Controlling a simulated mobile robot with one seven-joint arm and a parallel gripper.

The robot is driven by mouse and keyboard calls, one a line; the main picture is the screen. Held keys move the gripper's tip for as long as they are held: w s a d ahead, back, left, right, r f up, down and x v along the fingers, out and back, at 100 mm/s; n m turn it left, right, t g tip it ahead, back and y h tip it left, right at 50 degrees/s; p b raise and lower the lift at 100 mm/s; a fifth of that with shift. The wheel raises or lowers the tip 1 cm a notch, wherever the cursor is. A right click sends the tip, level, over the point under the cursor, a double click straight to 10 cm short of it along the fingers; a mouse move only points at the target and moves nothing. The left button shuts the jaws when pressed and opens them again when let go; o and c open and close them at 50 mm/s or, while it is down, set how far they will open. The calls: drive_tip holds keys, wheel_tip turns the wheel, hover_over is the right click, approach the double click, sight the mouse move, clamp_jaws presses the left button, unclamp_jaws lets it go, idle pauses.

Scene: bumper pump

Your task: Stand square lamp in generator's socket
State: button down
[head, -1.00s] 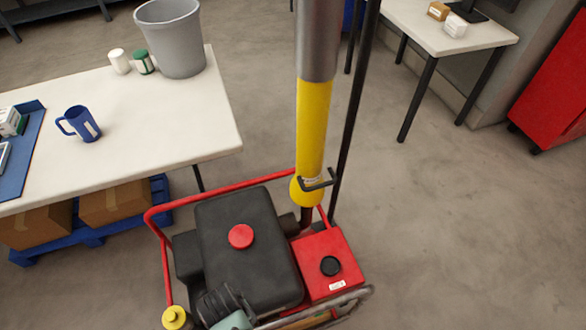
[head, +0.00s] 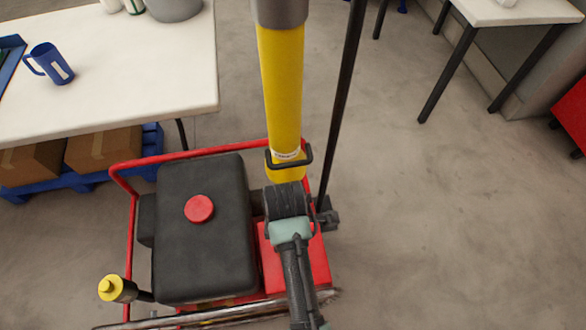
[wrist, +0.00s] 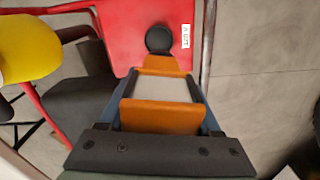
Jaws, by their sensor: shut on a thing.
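My gripper (wrist: 166,92) is shut on an orange block with a pale grey face, which I take for the square lamp (wrist: 160,116). Its dark fingers lie along both sides. In the head view my dark gripper (head: 287,202) is over the generator's red box, and the lamp is hidden behind it. The generator has a red tube frame (head: 131,232), a black tank (head: 205,250) with a red cap, and a red box (head: 312,262). In the wrist view the box's black cap (wrist: 159,39) and white label lie beyond the lamp. I cannot make out the socket.
A yellow post (head: 283,90) with a black bracket (head: 290,160) rises close by the gripper; a thin black pole (head: 343,105) stands right of it. A white table (head: 140,80) with a blue mug (head: 50,64) is at the left.

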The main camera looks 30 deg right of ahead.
drive_tip(key=shift+s+d+f+n+b, duration=0.1)
drive_tip(key=shift+d+n+b, duration=0.25)
drive_tip(key=shift+d+n, duration=0.4)
drive_tip(key=shift+f, duration=0.2)
drive_tip(key=shift+n, duration=0.25)
wheel_tip(320, 180, down, 9)
drive_tip(key=shift+f+b, duration=0.2)
drive_tip(key=shift+b, duration=0.85)
drive_tip(key=shift+f, duration=0.2)
drive_tip(key=shift+c, duration=0.4)
unclamp_jaws()
drive_tip(key=shift+s, duration=0.1)
drive_tip(key=shift+r, duration=0.15)
wheel_tip(320, 180, up, 12)
drive_tip(key=shift+r+p, duration=0.1)
drive_tip(key=shift+p, duration=1.15)
